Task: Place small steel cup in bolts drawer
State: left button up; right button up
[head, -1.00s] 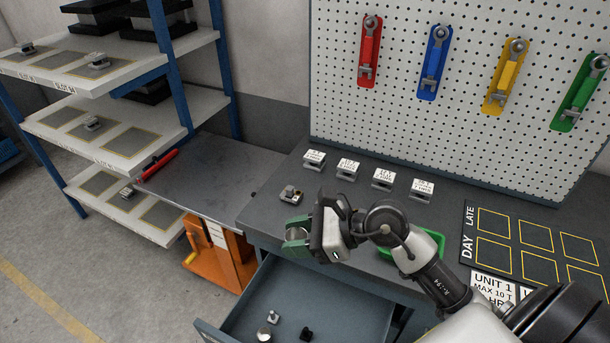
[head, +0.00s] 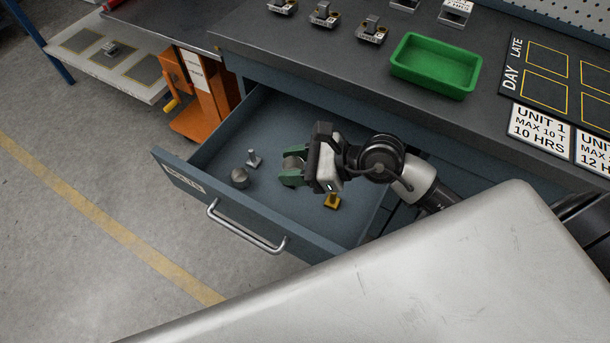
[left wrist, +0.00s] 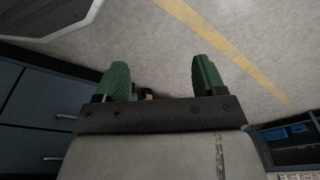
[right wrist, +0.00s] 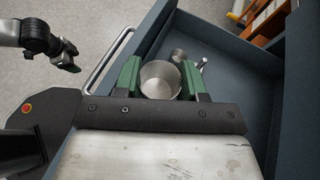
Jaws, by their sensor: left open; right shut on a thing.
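My right gripper (head: 290,172) is shut on the small steel cup (head: 293,163), which shows mostly hidden between the green fingers in the head view. The right wrist view shows the cup (right wrist: 160,79) from above, its round open mouth between the fingers (right wrist: 159,82). The cup is over the inside of the open drawer (head: 230,222); I cannot tell its height above the drawer floor. My left gripper (left wrist: 160,80) is open and empty above the floor, in the left wrist view only.
In the drawer are a bolt-like piece (head: 253,159), a round metal piece (head: 240,178) and a yellow piece (head: 332,201). A green tray (head: 435,65) stands on the bench above. An orange jack-like machine (head: 200,95) stands beside the drawer. Bare drawer floor surrounds the pieces.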

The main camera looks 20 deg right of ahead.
notch_tip(320, 180, down, 4)
jog(key=f+b, duration=0.1)
jog(key=b, duration=0.4)
send_over(294, 218)
notch_tip(294, 218, down, 6)
notch_tip(294, 218, down, 4)
jog(key=shift+f+b, duration=0.1)
jog(key=shift+b, duration=0.6)
pick_arm(q)
notch_tip(294, 218, up, 11)
jog(key=w, duration=0.2)
jog(key=shift+w+r+t, duration=0.15)
jog(key=shift+r+t, duration=0.05)
jog(key=shift+t, duration=0.2)
jog(key=shift+d+r, duration=0.1)
jog(key=shift+r, duration=0.25)
pick_arm(e)
jog(key=shift+f, duration=0.25)
jog(key=shift+f, duration=0.25)
jog(key=shift+f+b, duration=0.15)
jog(key=shift+b, duration=0.2)
jog(key=o, duration=0.6)
pick_arm(q)
jog(key=shift+v, duration=1.2)
